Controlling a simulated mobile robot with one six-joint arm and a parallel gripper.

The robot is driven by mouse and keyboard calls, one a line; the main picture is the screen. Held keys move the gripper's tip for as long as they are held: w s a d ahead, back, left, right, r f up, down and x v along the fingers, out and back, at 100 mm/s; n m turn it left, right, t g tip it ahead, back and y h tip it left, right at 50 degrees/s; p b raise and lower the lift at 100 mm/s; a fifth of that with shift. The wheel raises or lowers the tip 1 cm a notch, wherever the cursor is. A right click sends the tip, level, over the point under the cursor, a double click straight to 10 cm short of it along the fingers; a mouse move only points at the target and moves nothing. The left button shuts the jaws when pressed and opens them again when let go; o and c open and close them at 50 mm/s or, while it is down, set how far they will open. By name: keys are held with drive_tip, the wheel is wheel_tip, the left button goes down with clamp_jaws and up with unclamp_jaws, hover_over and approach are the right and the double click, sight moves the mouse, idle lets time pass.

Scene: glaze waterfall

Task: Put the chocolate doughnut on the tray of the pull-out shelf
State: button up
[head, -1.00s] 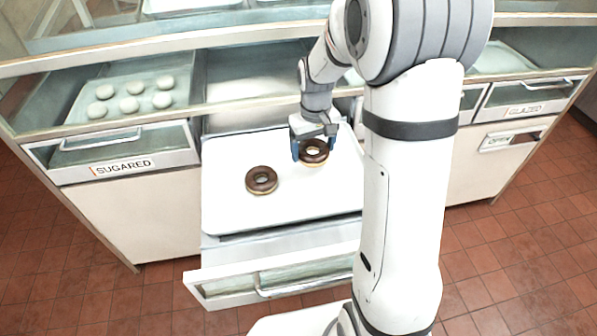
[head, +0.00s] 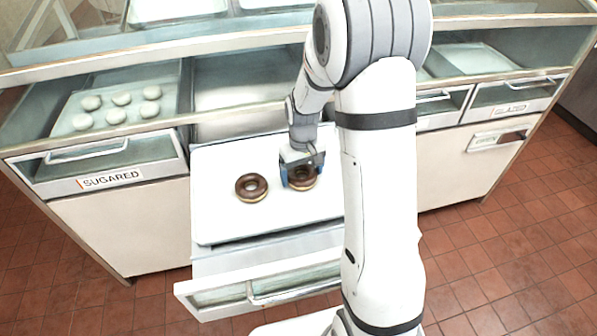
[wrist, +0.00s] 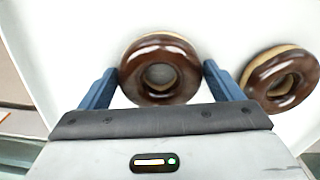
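A white tray (head: 215,220) lies on the pulled-out shelf. One chocolate doughnut (head: 251,187) lies on the tray left of my gripper; in the wrist view it is at the right (wrist: 282,79). My gripper (head: 302,180) is low over the tray, pointing down, with its blue fingers on either side of a second chocolate doughnut (wrist: 160,70). The fingers appear closed against its sides. The gripper partly covers this doughnut in the head view. It is at or just above the tray surface; I cannot tell whether it touches.
The shelf's front panel with its handle (head: 250,293) sticks out toward me. A glazed drawer (head: 510,105) is at the right. The tray's left and front parts are bare.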

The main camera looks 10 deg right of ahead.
drive_tip(key=shift+o, duration=1.3)
drive_tip(key=shift+r, duration=0.15)
wheel_tip(320, 180, up, 12)
drive_tip(key=s+r+m+t, duration=0.1)
drive_tip(key=s+r, duration=0.1)
drive_tip(key=s, duration=0.8)
drive_tip(key=s+a+r+m+t, duration=0.1)
drive_tip(key=s+r, duration=0.2)
drive_tip(key=s, duration=0.8)
drive_tip(key=shift+r+p, duration=0.25)
drive_tip(key=shift+p, duration=0.2)
